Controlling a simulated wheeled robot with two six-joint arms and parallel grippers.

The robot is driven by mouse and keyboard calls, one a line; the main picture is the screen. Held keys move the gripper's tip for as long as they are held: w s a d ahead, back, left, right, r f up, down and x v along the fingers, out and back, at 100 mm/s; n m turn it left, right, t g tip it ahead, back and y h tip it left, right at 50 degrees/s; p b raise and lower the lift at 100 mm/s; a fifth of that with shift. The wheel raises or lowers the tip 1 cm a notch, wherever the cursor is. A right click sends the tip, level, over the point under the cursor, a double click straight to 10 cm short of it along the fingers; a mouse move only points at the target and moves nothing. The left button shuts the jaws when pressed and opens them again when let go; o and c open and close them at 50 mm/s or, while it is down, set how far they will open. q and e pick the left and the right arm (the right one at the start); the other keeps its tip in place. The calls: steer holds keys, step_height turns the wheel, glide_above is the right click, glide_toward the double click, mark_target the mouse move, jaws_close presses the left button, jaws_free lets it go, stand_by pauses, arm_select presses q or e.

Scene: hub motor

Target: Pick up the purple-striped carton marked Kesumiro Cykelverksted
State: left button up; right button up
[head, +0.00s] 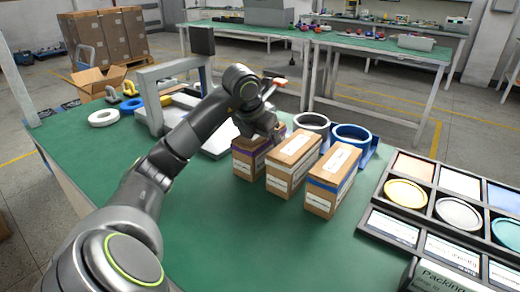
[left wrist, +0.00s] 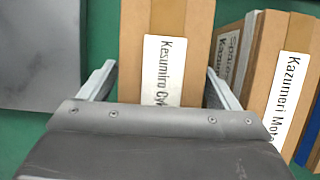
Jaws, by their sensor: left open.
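The purple-striped carton (head: 244,163) stands on the green table, leftmost of a row of three brown cartons. In the left wrist view the carton (left wrist: 185,22) shows its top and a white label reading "Kesumiro Cy", the rest hidden by my gripper's body. My left gripper (head: 262,128) is directly above this carton in the head view and covers part of its top. In the left wrist view my left gripper (left wrist: 162,85) is open, with one finger on each side of the carton. I cannot tell whether the fingers touch it. My right gripper is not in view.
Close to the right stand a carton with a white stripe (head: 287,178) and a blue-striped carton (head: 325,192). Behind are a white ring (head: 312,122) and a blue ring (head: 352,136). A grey plate (head: 218,143) lies left. A partitioned tray (head: 433,207) is at right. The front table middle is clear.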

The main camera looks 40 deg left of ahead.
arm_select(q)
steer(key=c, duration=1.4)
steer(key=shift+o, duration=0.2)
steer(key=shift+r, duration=0.15)
